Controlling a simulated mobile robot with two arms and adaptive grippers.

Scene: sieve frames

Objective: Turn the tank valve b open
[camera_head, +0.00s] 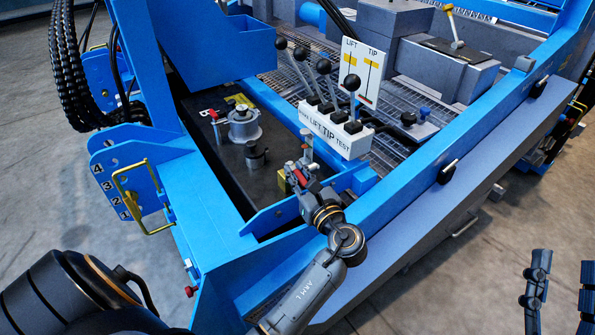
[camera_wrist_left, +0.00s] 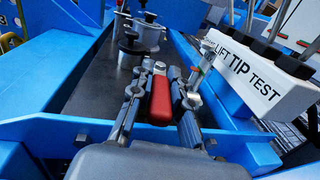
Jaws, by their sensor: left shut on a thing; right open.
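A red valve handle (camera_wrist_left: 160,100) lies between the fingers of my left gripper (camera_wrist_left: 163,78) in the left wrist view, pointing toward the camera. In the head view, my left gripper (camera_head: 300,172) is shut on this red handle, at the front end of the dark tank top. A brass-coloured block (camera_head: 283,183) shows beside the fingers. The fingers hide most of the valve body, and I cannot read a letter on it. My right gripper (camera_head: 561,275) is open and empty at the lower right, away from the frame.
A silver cap (camera_head: 243,124) and a smaller dark knob (camera_head: 256,155) stand on the tank top. The white "LIFT TIP TEST" box (camera_head: 336,131) is close on the right. Blue frame beams (camera_head: 440,140) surround the area. A yellow handle (camera_head: 143,200) is at left.

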